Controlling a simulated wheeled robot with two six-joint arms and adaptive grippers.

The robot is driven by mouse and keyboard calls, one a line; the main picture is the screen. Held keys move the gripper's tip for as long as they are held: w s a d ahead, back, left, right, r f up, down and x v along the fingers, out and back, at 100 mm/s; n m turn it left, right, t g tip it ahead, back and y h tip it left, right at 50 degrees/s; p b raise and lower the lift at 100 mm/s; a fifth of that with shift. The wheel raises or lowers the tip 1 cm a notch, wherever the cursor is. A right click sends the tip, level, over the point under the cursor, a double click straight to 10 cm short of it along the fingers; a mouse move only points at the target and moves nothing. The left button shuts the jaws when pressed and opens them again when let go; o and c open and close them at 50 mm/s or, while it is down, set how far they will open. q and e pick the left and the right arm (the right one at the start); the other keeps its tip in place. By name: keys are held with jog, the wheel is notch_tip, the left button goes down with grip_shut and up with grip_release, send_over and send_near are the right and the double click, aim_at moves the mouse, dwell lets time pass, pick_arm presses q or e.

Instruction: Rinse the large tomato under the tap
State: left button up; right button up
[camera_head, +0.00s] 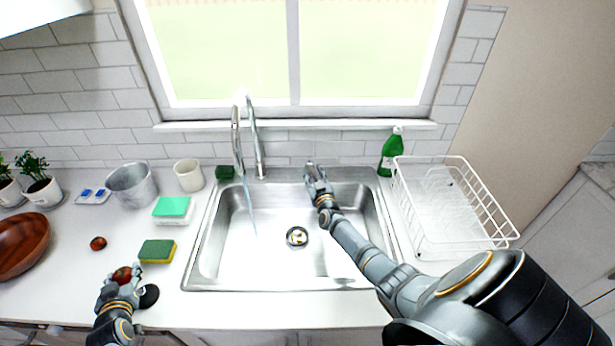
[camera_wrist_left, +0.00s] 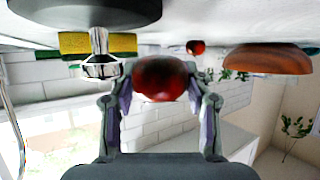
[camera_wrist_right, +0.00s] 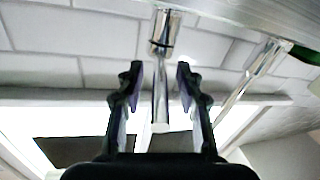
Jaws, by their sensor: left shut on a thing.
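The larger red tomato (camera_head: 122,275) is between the fingers of my left gripper (camera_head: 119,287), low over the counter left of the sink. It fills the gap between the fingers in the left wrist view (camera_wrist_left: 162,78). The tap (camera_head: 257,140) stands behind the sink (camera_head: 270,265), and a thin bluish water stream (camera_head: 248,205) falls into the basin's left part. My right gripper (camera_head: 314,177) is over the back of the basin, to the right of the tap. Its fingers (camera_wrist_right: 159,75) are apart and empty, with the tap beyond them in the right wrist view.
A smaller tomato (camera_head: 98,243), a green-yellow sponge (camera_head: 157,251) and a black round thing (camera_head: 148,295) lie near my left gripper. A wooden bowl (camera_head: 22,245) is at far left. A green bottle (camera_head: 390,152) and wire rack (camera_head: 455,245) stand right of the sink.

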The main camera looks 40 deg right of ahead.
jog(key=v, duration=1.1)
jog(key=shift+s, duration=0.3)
